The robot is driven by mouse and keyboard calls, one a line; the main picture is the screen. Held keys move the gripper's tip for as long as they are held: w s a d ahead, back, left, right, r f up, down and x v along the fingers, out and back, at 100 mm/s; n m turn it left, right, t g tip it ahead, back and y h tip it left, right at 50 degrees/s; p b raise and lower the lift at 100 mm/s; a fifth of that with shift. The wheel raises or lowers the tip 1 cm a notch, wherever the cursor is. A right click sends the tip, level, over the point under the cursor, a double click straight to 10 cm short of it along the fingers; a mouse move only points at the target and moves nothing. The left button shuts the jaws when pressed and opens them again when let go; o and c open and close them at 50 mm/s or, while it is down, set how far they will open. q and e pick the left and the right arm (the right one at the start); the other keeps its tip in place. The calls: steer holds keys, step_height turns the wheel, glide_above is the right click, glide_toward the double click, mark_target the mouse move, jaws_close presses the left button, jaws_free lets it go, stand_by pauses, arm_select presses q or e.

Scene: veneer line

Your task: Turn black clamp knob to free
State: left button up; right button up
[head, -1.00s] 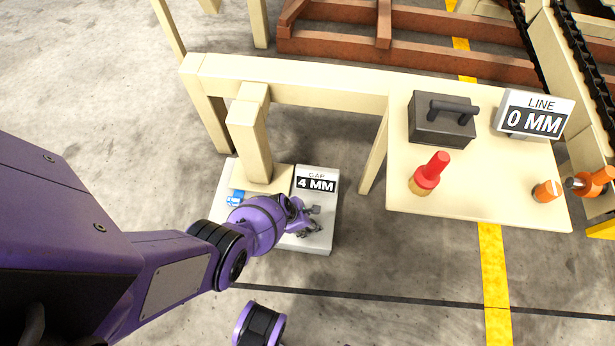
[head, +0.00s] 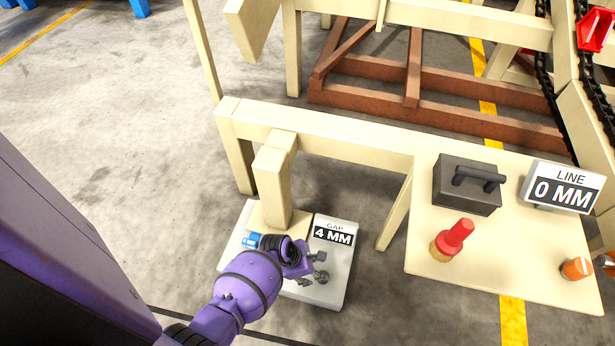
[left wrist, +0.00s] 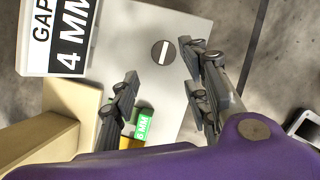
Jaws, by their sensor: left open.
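A round dark knob (left wrist: 163,52) with a white bar across its face sits on the light grey plate (left wrist: 190,22) in the left wrist view. In the head view I cannot make it out, as my left gripper (head: 318,267) covers that part of the plate. In the left wrist view my left gripper (left wrist: 162,90) is open, one finger on each side, with the knob beyond the gap between them. Nothing is between the fingers. The "GAP 4 MM" display (head: 334,235) stands on the plate. My right gripper is not in view.
A cream post (head: 271,185) rises at the plate's back edge. Small coloured blocks, green (left wrist: 143,124) and blue (head: 250,240), lie near the gripper. The cream table (head: 500,250) at right holds a dark toolbox (head: 467,185), a red-handled tool (head: 453,240) and a "LINE 0 MM" display (head: 562,188).

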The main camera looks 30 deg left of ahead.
arm_select(q)
steer(key=v, duration=0.4)
steer(key=shift+w, duration=0.1)
stand_by(0.5)
